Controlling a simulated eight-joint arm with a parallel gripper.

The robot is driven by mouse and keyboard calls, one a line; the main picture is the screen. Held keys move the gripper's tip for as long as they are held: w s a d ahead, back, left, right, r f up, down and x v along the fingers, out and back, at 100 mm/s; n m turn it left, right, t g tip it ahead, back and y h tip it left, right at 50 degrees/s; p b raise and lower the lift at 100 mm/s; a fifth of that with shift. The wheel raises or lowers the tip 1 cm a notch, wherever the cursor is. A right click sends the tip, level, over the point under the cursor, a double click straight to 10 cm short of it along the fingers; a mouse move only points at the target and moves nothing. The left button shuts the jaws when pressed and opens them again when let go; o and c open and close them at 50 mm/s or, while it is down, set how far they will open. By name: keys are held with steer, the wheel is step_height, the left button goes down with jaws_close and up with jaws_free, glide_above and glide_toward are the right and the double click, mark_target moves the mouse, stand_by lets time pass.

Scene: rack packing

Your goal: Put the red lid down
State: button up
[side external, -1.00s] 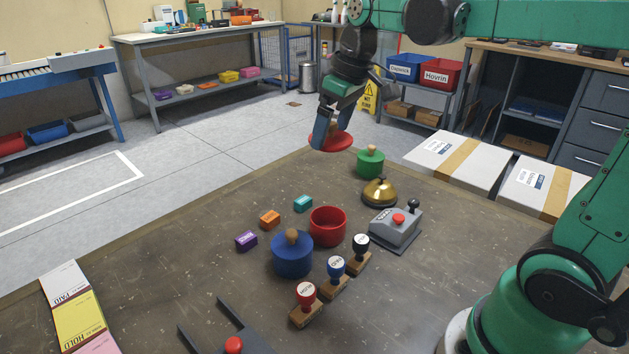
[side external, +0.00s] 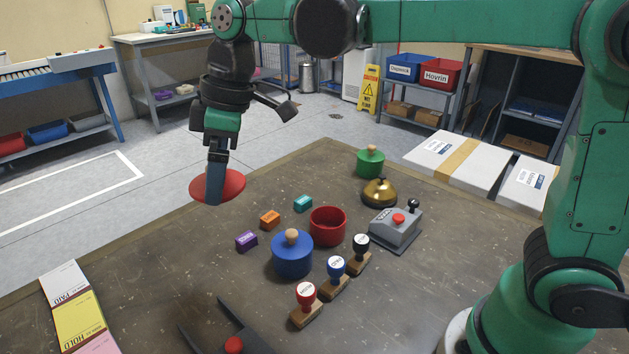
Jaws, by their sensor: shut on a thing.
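My gripper (side external: 213,192) is shut on the red lid (side external: 233,187) and holds it in the air over the far left part of the table. The lid is a flat red disc; its knob is hidden behind the fingers. The red pot (side external: 328,227) stands open, without a lid, near the middle of the table, to the right of and below my gripper in the picture. The blue pot (side external: 292,258) with its lid on stands in front of it. The green pot (side external: 370,163), also lidded, stands at the back.
Purple (side external: 246,241), orange (side external: 269,219) and teal (side external: 303,203) blocks lie left of the red pot. A brass bell (side external: 379,193), a grey button box (side external: 396,228) and three stamps (side external: 335,277) stand to the right and front. Bare table (side external: 160,270) lies at the left, beyond label cards (side external: 80,310).

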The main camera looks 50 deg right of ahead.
mark_target(237, 286)
step_height(237, 286, down, 19)
steer(key=shift+f, duration=0.1)
stand_by(0.3)
steer(key=o, duration=0.9)
steer(key=v, duration=1.2)
steer(key=s+d+r+m+t+h, duration=0.1)
steer(key=s+d+m+t, duration=0.4)
steer(key=d+m, duration=0.5)
steer(key=shift+s+r+m+h, duration=0.3)
steer(key=shift+s+m+h, duration=0.35)
steer(key=shift+s, duration=0.7)
